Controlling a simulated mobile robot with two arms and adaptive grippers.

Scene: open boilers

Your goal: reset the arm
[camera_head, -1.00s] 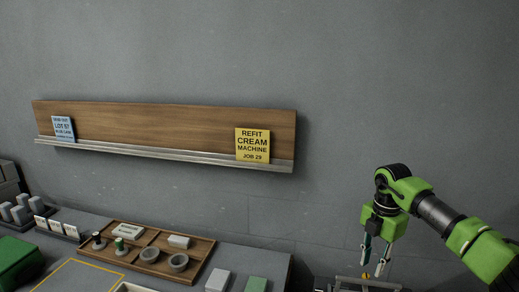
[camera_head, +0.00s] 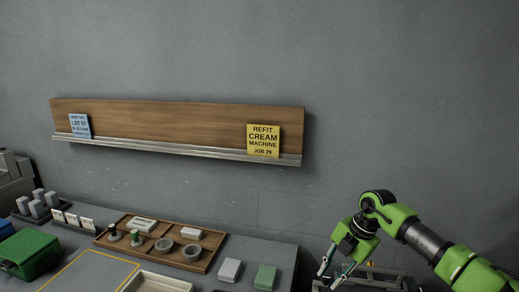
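My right arm (camera_head: 420,236), green and black, comes in from the lower right. It bends at the elbow so that its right gripper (camera_head: 329,279) hangs down and tilts to the left, right of the bench's end. Its two slim fingers look apart, and I see nothing held between them. The fingertips are close to the bottom edge of the view, in front of a grey metal frame (camera_head: 385,274). My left gripper is not in view.
A wooden tray (camera_head: 205,262) with grey rings and small parts sits on the grey bench (camera_head: 240,246). White (camera_head: 229,270) and green (camera_head: 265,277) blocks lie right of it. A wall shelf (camera_head: 200,122) holds a blue card (camera_head: 80,125) and a yellow card (camera_head: 263,140).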

